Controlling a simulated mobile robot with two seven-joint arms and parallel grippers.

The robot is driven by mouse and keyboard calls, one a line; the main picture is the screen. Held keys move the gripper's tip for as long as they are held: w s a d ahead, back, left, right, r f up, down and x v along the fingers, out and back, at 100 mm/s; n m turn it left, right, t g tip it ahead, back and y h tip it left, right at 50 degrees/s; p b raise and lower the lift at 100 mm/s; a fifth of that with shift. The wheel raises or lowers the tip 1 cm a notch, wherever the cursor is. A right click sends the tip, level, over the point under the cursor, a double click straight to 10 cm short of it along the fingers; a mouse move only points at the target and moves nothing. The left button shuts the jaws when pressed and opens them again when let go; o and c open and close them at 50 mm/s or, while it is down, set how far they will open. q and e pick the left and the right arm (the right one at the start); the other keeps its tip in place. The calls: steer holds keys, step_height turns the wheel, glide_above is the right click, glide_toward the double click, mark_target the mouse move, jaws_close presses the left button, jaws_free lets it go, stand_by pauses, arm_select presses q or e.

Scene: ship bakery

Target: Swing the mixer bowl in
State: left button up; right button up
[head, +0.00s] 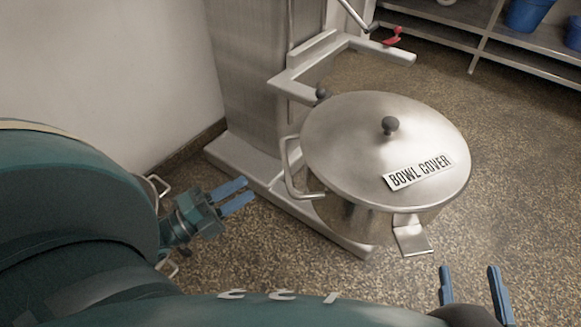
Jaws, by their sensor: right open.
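The steel mixer bowl (348,218) stands off to the front right of the mixer column (258,80). A round steel lid (340,140) labelled "BOWL COVER" with a dark knob sits on it. A loop handle (290,170) is on the bowl's left side, and a flat steel tab (412,236) sticks out at its front. The bowl carrier arms (330,62) reach from the column; the left one ends close to the bowl's back rim. My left gripper (241,190) is open and empty, left of the loop handle. My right gripper (468,270) is open and empty, in front of the bowl.
A red-ended lever (393,37) sits by the right carrier arm. The mixer's foot (240,158) runs along the floor under the bowl. A metal shelf (480,42) with blue tubs (527,14) stands at the back right. Speckled floor (510,170) right of the bowl is clear.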

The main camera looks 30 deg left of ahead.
mark_target(287, 163)
arm_select(q)
steer(key=b+x, duration=0.3)
steer(key=x, duration=0.8)
steer(key=shift+w+d, duration=0.2)
steer(key=shift+w, duration=0.05)
arm_select(e)
steer(key=shift+w+a+m+y, duration=0.15)
steer(key=shift+a+m+y, duration=0.15)
steer(key=shift+a+m, duration=0.1)
arm_select(q)
steer(key=shift+c, duration=0.5)
jaws_close()
